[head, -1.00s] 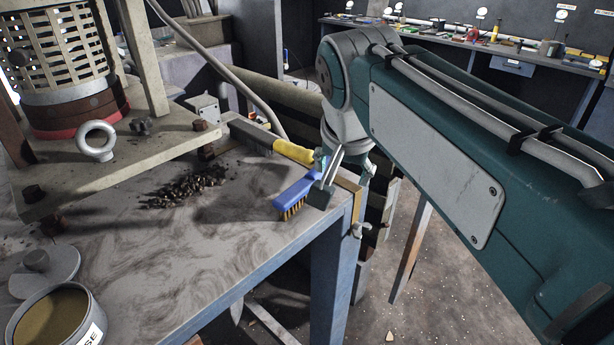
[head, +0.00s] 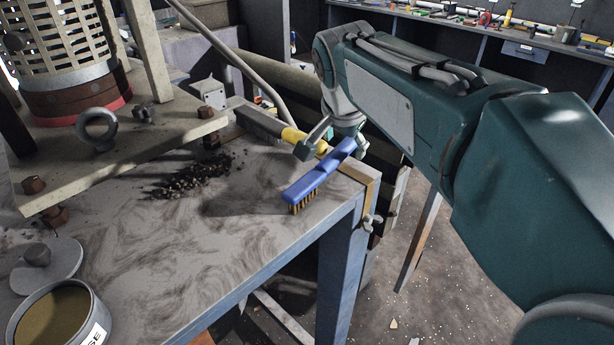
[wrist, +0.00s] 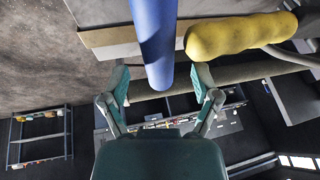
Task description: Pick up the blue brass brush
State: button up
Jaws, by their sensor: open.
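The blue brush (head: 318,178) lies at the table's right corner in the head view, its brass bristles down and its handle pointing back toward my gripper (head: 331,149). In the wrist view the blue handle (wrist: 154,45) comes down from the top, its end between the two spread fingertips of my gripper (wrist: 161,78). The fingers are open, one on each side of the handle, with gaps showing. I cannot tell how far they are from it in depth. The bristles are hidden in the wrist view.
The screen machine (head: 75,85), dark granules (head: 190,180) and an open tin (head: 60,318) are to the left. The table edge is near.

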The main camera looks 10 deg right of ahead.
jog(key=shift+x, duration=1.2)
grip_shut()
jog(key=shift+r, duration=0.1)
jog(key=shift+r, duration=0.55)
jog(key=s+r, duration=1.1)
jog(key=s, duration=0.3)
jog(key=shift+r, duration=0.4)
